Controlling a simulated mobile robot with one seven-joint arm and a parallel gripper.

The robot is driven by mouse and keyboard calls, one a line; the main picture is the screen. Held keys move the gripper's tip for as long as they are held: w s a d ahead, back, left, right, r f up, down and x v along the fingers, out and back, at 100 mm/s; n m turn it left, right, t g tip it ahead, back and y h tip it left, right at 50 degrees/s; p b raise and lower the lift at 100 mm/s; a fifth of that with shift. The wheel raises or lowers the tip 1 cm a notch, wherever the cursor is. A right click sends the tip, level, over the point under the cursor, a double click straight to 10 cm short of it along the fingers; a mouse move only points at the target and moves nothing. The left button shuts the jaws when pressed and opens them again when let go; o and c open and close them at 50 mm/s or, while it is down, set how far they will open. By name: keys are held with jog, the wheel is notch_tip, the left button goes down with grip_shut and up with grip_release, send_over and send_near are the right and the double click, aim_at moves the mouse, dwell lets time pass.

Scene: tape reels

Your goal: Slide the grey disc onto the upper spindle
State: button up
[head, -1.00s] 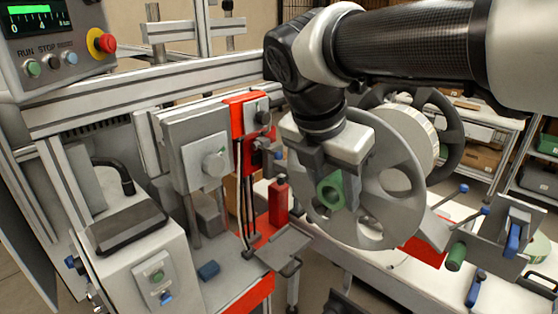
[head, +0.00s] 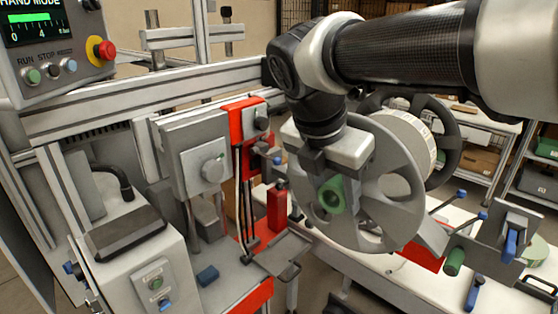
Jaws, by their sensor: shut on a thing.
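The grey disc (head: 395,214) is a large reel side with rounded cut-outs, standing upright right of the picture's middle in the head view. My gripper (head: 331,191) points down in front of it, its fingers on either side of the green hub (head: 333,196) at the disc's near face. It is shut on the disc by this hub. Behind the disc are a roll with a white printed band (head: 416,138) and a dark spoked disc (head: 447,140). I cannot make out the upper spindle; the discs and my arm may cover it.
A grey and red machine head (head: 195,160) stands to the left, with a red post (head: 277,207) close to the disc's left edge. Below right are a green roller (head: 455,262) and blue-ended levers (head: 510,240). A control panel (head: 50,50) is at top left.

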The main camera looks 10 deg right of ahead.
jog(key=shift+w+d+p, duration=0.35)
jog(key=shift+w+d, duration=0.5)
jog(key=shift+d, duration=0.25)
jog(key=shift+w+d+p, duration=0.35)
jog(key=shift+w+d, duration=0.45)
jog(key=shift+d, duration=0.25)
jog(key=shift+w+d+p, duration=0.4)
jog(key=shift+w+d, duration=0.4)
jog(key=shift+d, duration=0.2)
jog(key=shift+w+d+p, duration=0.4)
jog(key=shift+w+d, duration=0.4)
jog(key=shift+d, duration=0.2)
jog(key=shift+w+d+p, duration=0.35)
jog(key=shift+w+d, duration=0.25)
jog(key=shift+d, duration=0.15)
jog(key=shift+w+d+p, duration=0.35)
jog(key=shift+w+d, duration=0.2)
jog(key=shift+d, duration=0.2)
jog(key=shift+w+d, duration=0.3)
jog(key=shift+d, duration=0.05)
jog(key=o, duration=1.4)
